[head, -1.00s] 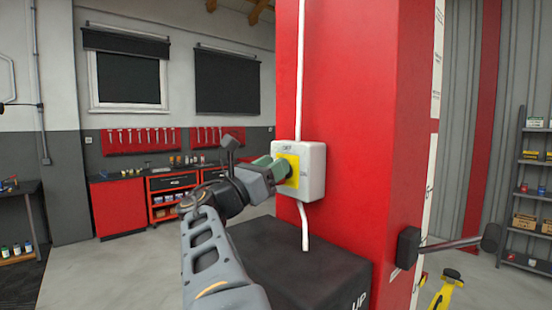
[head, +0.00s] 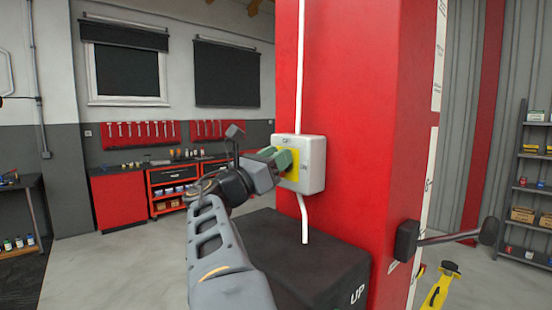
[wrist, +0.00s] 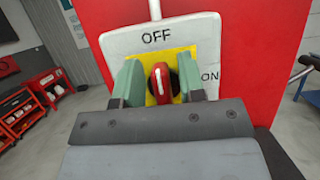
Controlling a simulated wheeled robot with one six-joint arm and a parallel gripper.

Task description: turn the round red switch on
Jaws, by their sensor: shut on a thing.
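The round red switch (wrist: 161,84) is a red knob with a white line, on a yellow plate (head: 292,174) on a white box (head: 314,166). In the wrist view, OFF is printed above the knob and ON to its right. The white line points up, towards OFF. My gripper (wrist: 160,82) has a green finger on each side of the knob and is shut on it. In the head view, my gripper (head: 283,162) reaches the box from the left and its fingers hide the knob.
The box is fixed to a red column (head: 345,100). A white conduit (head: 301,60) runs above and below it. A black block marked UP (head: 300,262) stands below. A black-tipped bar (head: 450,239) sticks out at right. The floor at left is clear.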

